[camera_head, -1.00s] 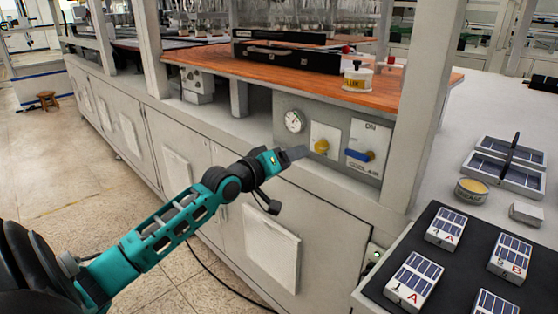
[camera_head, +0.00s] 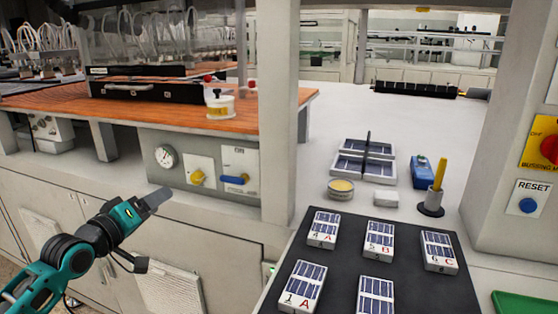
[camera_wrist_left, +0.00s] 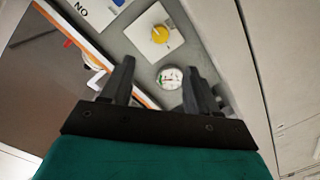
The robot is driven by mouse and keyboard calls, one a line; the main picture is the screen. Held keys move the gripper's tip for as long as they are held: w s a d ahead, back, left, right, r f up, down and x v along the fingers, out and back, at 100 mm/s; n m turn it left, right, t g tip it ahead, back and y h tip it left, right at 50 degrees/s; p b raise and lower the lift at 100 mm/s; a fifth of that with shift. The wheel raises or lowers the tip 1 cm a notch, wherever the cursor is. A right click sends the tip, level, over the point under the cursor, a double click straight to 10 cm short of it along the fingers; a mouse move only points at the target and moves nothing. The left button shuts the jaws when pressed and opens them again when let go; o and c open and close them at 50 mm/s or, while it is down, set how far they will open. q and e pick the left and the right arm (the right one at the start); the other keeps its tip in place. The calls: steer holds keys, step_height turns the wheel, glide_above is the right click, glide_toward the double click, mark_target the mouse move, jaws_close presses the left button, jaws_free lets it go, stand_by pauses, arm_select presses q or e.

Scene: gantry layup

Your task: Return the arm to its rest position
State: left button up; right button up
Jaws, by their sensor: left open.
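My left arm comes in from the lower left in the head view, green and black. Its gripper (camera_head: 158,198) is in front of the grey control panel (camera_head: 215,157), apart from the knobs. In the left wrist view the two fingers (camera_wrist_left: 160,85) stand apart with nothing between them. Beyond them show the round gauge (camera_wrist_left: 170,78) and the yellow knob (camera_wrist_left: 160,34). In the head view the gauge (camera_head: 166,157) is at the panel's left, the yellow knob (camera_head: 198,177) in the middle and the blue handle (camera_head: 236,179) at the right. My right gripper is not in view.
A black mat (camera_head: 420,285) holds several solar-cell blocks at the lower right. Behind it are a yellow tin (camera_head: 341,189), a blue device (camera_head: 423,172) and a white post (camera_head: 280,110). A cabinet front (camera_head: 215,250) stands below the panel.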

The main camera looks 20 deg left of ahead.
arm_select(q)
steer(key=s+d+f+m+g, duration=0.1)
steer(key=s+d+f, duration=0.2)
steer(key=f, duration=0.3)
steer(key=s+d+f+m+g+p, duration=0.1)
steer(key=s+d+f+m, duration=0.15)
steer(key=f, duration=0.25)
steer(key=s+d+f+m+g, duration=0.1)
steer(key=s+d+f, duration=0.1)
steer(key=d+f, duration=0.3)
steer(key=s+d+f+m+g+p, duration=0.1)
steer(key=s+d+f+m+g, duration=0.2)
steer(key=s+d+f, duration=0.7)
steer(key=s+d+m, duration=0.2)
steer(key=s+d, duration=0.1)
steer(key=shift+f+m+h, duration=0.25)
steer(key=shift+m+h, duration=0.1)
steer(key=shift+h, duration=0.05)
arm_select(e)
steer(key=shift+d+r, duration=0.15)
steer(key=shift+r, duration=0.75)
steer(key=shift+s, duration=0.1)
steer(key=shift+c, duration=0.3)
